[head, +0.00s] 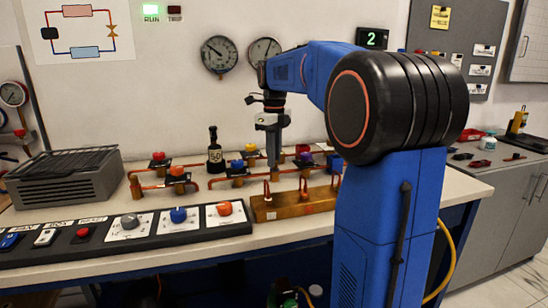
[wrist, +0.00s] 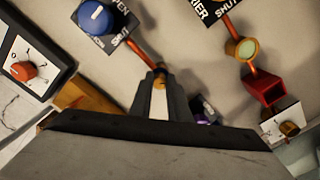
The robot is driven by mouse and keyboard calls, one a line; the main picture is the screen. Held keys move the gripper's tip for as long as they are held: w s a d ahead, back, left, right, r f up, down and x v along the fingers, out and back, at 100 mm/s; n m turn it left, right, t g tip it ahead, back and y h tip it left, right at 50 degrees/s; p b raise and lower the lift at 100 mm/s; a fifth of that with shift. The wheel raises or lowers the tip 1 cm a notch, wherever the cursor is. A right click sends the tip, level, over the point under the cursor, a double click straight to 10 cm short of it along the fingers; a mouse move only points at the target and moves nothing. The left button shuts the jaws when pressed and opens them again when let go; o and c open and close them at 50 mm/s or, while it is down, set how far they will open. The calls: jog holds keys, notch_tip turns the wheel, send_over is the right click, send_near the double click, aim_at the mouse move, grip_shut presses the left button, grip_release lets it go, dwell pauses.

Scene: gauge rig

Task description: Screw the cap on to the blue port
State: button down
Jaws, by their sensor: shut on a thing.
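My gripper (head: 272,163) points down over the bench, behind the brass block, among the copper pipes. In the wrist view my gripper (wrist: 159,78) is shut on a small brass-orange piece (wrist: 159,85), apparently the cap; the fingers hide most of it. The head view does not show the piece clearly. I cannot make out for sure which fitting is the blue port. A blue-topped fitting (head: 334,163) stands right of the gripper. A blue knob (wrist: 95,18) on a plate lettered SHUT lies at the upper left of the wrist view.
The brass block (head: 290,206) with copper loops stands in front of the gripper. A black bottle (head: 214,155) and several valves with coloured knobs, such as a red one (head: 158,157), stand to the left. A control panel (head: 150,225) runs along the front edge. A grey vented box (head: 65,180) is at left.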

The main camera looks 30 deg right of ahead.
jog(key=shift+s+m, duration=0.1)
jog(key=shift+m, duration=1.6)
jog(key=c, duration=1.9)
grip_release()
jog(key=shift+a, duration=0.1)
jog(key=shift+o, duration=0.2)
jog(key=n, duration=1.2)
jog(key=shift+n, duration=0.3)
jog(key=n, duration=0.5)
jog(key=shift+n, duration=0.3)
jog(key=n, duration=0.5)
jog(key=shift+n, duration=0.4)
